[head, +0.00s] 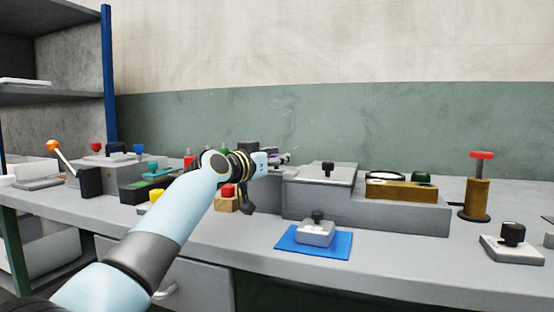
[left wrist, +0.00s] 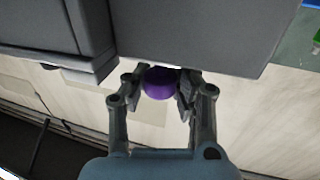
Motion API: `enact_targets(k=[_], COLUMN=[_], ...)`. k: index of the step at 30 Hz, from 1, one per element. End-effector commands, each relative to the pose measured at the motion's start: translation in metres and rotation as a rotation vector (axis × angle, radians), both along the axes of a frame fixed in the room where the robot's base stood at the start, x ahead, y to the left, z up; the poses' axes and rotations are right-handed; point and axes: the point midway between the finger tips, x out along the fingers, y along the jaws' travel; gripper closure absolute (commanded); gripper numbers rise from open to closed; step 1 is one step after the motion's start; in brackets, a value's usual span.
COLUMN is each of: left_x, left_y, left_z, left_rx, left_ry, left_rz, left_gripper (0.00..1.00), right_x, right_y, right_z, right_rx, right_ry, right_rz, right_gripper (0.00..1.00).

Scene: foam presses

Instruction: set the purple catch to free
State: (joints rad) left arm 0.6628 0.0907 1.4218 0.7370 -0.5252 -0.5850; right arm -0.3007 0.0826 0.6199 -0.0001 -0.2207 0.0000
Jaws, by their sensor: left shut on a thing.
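The purple catch shows in the left wrist view as a round purple knob (left wrist: 160,83) against the edge of a grey block (left wrist: 200,30). My left gripper (left wrist: 157,88) has one finger on each side of this knob and is shut on it. In the head view my left arm reaches across the bench, and the left gripper (head: 280,160) is at the back, beside the grey press. Only a small bit of purple shows there; the arm and wrist hide most of the catch. I cannot tell its setting. My right gripper is not in view.
A grey press body (head: 365,212) stands right of the gripper, with a brass block (head: 400,190) on it. A blue mat (head: 333,246) lies in front. A red-topped brass post (head: 476,190) stands at right. Several coloured knobs and a lever with an orange ball (head: 53,146) are at left.

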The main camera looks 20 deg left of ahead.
Motion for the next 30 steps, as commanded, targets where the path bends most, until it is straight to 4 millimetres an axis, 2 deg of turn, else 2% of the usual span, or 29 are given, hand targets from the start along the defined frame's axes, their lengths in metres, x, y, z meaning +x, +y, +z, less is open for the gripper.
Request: enact_targets(k=[15,23,27,30], left_x=[-0.001,0.001,0.0,0.0], left_y=[0.001,0.033,0.036,0.037], left_z=[-0.004,-0.01,-0.007,-0.007], left_rx=[0.001,0.005,0.001,0.002], left_ry=[0.006,0.01,0.012,0.013], left_rz=[-0.001,0.0,-0.002,-0.002], left_gripper=[1.0,1.0,1.0,1.0], right_x=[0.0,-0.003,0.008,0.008], right_y=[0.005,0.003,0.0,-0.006], right_z=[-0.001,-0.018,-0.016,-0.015], right_rx=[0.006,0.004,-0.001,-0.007], right_ry=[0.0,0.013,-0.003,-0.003], right_rz=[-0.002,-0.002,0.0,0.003], right_gripper=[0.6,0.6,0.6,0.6])
